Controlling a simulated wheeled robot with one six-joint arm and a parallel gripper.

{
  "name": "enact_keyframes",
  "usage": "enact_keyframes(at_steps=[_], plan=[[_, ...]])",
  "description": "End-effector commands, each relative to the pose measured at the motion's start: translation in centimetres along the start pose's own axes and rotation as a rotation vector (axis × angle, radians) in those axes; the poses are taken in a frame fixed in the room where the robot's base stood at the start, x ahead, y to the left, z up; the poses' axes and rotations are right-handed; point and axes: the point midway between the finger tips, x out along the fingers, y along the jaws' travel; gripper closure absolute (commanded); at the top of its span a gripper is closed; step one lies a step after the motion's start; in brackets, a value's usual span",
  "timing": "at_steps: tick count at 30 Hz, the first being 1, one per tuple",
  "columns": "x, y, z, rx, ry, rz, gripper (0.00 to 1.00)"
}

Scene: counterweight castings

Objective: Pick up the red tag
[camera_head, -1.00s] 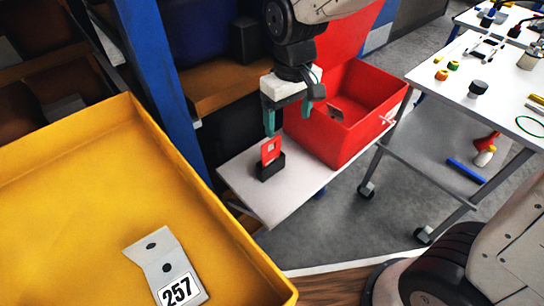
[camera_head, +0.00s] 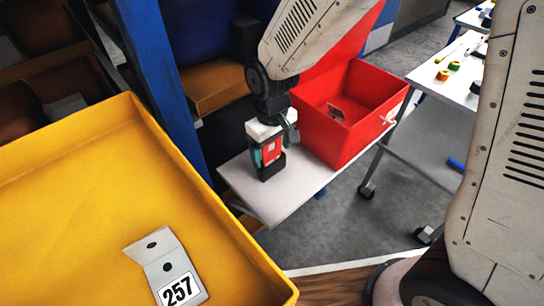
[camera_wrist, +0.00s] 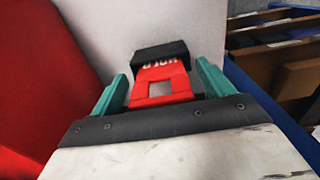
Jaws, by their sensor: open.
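The red tag (camera_head: 271,150) stands upright in a small black holder (camera_head: 270,169) on a white shelf. In the wrist view the red tag (camera_wrist: 160,84) has a square opening and pale lettering, and the black holder (camera_wrist: 160,50) is just beyond it. My gripper (camera_head: 268,157) is down at the tag with its teal fingers on either side of it. In the wrist view my gripper (camera_wrist: 162,88) is open, with gaps between both fingers and the tag.
A red bin (camera_head: 350,130) with a small part inside stands on the white shelf (camera_head: 295,195) right of the tag. A yellow tray (camera_head: 90,200) holding a grey plate marked 257 (camera_head: 168,268) is at left. A blue post (camera_head: 165,95) rises behind the shelf.

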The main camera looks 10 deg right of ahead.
Motion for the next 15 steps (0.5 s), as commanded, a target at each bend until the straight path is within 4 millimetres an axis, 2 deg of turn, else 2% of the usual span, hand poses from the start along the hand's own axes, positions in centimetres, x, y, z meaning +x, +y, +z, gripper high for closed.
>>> enact_keyframes(at_steps=[3,4,9,15], plan=[[-0.04,-0.01,-0.01,0.0,0.0,0.0,0.2],[-0.04,-0.01,0.0,0.0,0.0,0.0,0.23],[-0.06,-0.02,-0.01,0.0,0.0,0.0,0.68],[-0.07,-0.01,-0.01,0.0,0.0,0.0,0.68]])
